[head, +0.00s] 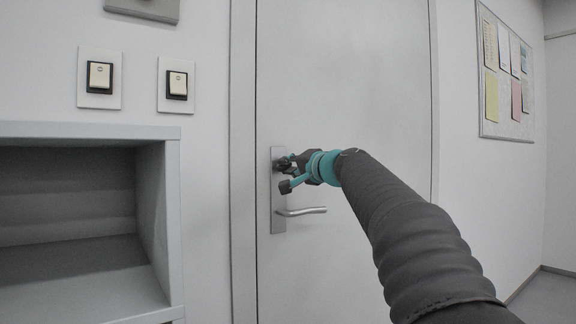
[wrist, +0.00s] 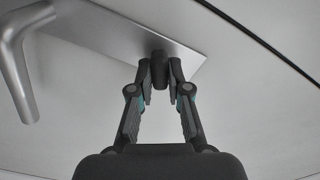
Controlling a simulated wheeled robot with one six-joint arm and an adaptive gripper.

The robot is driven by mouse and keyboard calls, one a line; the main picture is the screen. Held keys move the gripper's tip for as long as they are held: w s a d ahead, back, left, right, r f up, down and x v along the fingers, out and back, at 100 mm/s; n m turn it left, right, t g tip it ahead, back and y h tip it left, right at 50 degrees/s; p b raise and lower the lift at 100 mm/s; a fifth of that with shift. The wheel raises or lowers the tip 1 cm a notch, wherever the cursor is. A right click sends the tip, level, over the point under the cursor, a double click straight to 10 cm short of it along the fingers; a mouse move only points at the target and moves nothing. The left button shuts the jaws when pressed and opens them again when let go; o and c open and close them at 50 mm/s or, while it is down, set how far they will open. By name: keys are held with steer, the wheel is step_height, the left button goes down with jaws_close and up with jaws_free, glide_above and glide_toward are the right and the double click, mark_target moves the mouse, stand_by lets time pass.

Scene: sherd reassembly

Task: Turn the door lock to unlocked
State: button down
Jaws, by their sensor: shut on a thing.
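The door (head: 350,90) is white and stands shut in its frame. A grey metal plate (head: 279,215) on its left side carries a lever handle (head: 303,211) that points right and lies level. In the wrist view the plate (wrist: 105,38) and the curved handle (wrist: 17,65) show at the upper left. The door lock (wrist: 158,62) is a small dark knob at the plate's end. My gripper (wrist: 160,82) is at the plate above the handle, its two fingers shut on the knob. In the head view my gripper (head: 286,164) hides the knob. I cannot tell which way the knob is turned.
Two light switches (head: 99,77) (head: 177,85) are on the wall left of the door. A grey open shelf (head: 90,131) stands below them. A notice board (head: 508,78) with papers hangs on the right wall. Floor shows at the lower right.

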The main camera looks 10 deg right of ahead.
steer(key=m+p, duration=0.1)
steer(key=m, duration=0.4)
steer(key=shift+a+f, duration=0.1)
steer(key=shift+m, duration=0.3)
stand_by(0.4)
steer(key=c, duration=1.1)
jaws_free()
steer(key=shift+c, duration=0.2)
steer(key=v, duration=1.2)
steer(key=shift+f, duration=0.1)
